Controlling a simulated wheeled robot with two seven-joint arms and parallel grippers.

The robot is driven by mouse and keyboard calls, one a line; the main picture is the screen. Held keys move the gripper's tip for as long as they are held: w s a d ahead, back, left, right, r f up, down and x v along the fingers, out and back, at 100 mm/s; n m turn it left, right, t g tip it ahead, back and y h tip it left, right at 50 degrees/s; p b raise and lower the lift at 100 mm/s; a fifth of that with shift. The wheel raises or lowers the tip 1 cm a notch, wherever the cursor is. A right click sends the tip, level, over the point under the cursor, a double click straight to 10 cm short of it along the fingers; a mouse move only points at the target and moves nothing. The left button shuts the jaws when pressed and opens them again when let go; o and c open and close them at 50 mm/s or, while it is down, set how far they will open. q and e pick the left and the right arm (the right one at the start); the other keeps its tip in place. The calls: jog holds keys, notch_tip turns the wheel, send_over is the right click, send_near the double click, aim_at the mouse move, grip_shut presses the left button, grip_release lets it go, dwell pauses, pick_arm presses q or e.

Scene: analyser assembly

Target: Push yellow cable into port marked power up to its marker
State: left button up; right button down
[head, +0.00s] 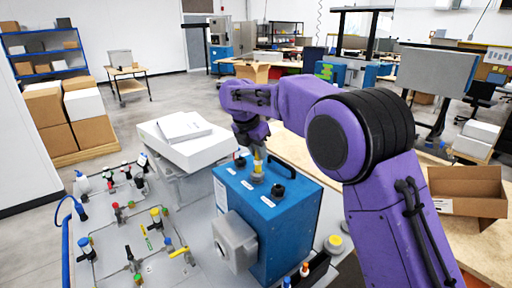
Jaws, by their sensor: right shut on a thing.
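My right arm reaches in from the right, and its gripper (257,150) points down above the blue analyser box (272,215). The gripper is shut on a small yellow piece (258,161), which looks like the end of the yellow cable. The yellow piece is right over a short grey fitting on top of the box; I cannot tell whether it is in it. Its marker and the port's label are too small to read. The fingers are mostly hidden by the wrist. My left gripper is not in view.
A grey work surface (150,262) at the left carries several small fittings with coloured caps. A white box with papers (184,127) stands behind the blue box. Black knobs and a handle stick up from the blue box's top. An open cardboard box (468,190) lies at the right.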

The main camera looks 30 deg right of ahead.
jog(key=shift+w+a+f, duration=0.25)
jog(key=shift+w+f, duration=0.1)
jog(key=shift+f, duration=0.15)
jog(key=shift+s+f, duration=0.2)
jog(key=shift+f, duration=0.15)
jog(key=shift+w+f+b, duration=0.1)
jog(key=shift+f+b, duration=0.3)
jog(key=c, duration=1)
grip_release()
jog(key=shift+o, duration=0.3)
jog(key=shift+w, duration=0.2)
notch_tip(320, 180, up, 3)
jog(key=p, duration=0.3)
jog(key=shift+s+p, duration=0.15)
jog(key=shift+p, duration=0.2)
jog(key=shift+r, duration=2.05)
